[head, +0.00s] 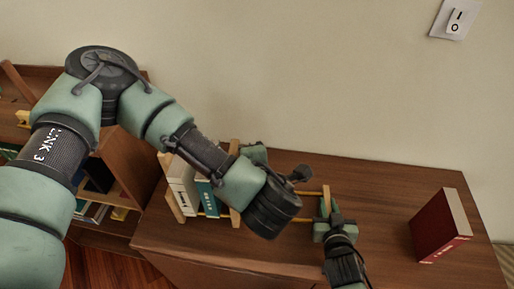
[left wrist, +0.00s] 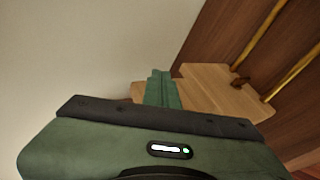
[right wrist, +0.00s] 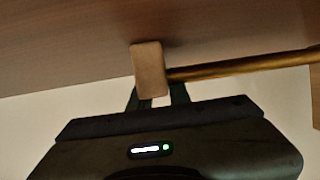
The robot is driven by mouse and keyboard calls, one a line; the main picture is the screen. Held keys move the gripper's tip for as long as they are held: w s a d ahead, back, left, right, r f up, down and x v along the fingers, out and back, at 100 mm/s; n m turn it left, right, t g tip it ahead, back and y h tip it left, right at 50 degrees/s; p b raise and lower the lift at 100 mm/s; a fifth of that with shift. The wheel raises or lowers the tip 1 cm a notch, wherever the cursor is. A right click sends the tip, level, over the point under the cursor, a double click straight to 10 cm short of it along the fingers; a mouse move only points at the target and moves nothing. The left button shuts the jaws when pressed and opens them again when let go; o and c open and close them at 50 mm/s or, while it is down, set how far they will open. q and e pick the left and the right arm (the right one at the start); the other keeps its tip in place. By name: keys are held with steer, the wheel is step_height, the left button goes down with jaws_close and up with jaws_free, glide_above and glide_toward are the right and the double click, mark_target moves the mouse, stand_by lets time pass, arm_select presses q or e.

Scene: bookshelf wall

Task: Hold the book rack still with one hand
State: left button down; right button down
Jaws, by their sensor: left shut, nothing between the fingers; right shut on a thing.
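The wooden book rack (head: 172,202) stands on the brown cabinet top, with panels joined by rods. A white book (head: 183,188) and a teal book (head: 207,196) stand in its left part. My right gripper (head: 327,212) is shut on the rack's right end panel (head: 325,197). In the right wrist view the panel's edge (right wrist: 149,70) sits between the fingers, with a rod running right. My left gripper (head: 255,153) is behind the rack, partly hidden by my left arm. In the left wrist view its fingers (left wrist: 161,88) are shut and empty beside a wooden panel (left wrist: 215,88); contact is unclear.
A dark red book (head: 438,228) stands upright on the cabinet top (head: 375,180) at the right, with free room around it. A lower shelf (head: 120,165) with books is at the left. The wall rises behind, with a light switch (head: 455,20).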

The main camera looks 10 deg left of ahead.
arm_select(q)
steer(key=shift+a, duration=3.6)
arm_select(e)
steer(key=shift+d+f, duration=0.1)
steer(key=shift+d, duration=0.05)
arm_select(q)
steer(key=shift+s+d, duration=0.1)
steer(key=shift+d, duration=2.5)
steer(key=v, duration=1.2)
steer(key=shift+d, duration=0.1)
arm_select(e)
steer(key=c, duration=1.2)
jaws_free()
steer(key=shift+c, duration=0.2)
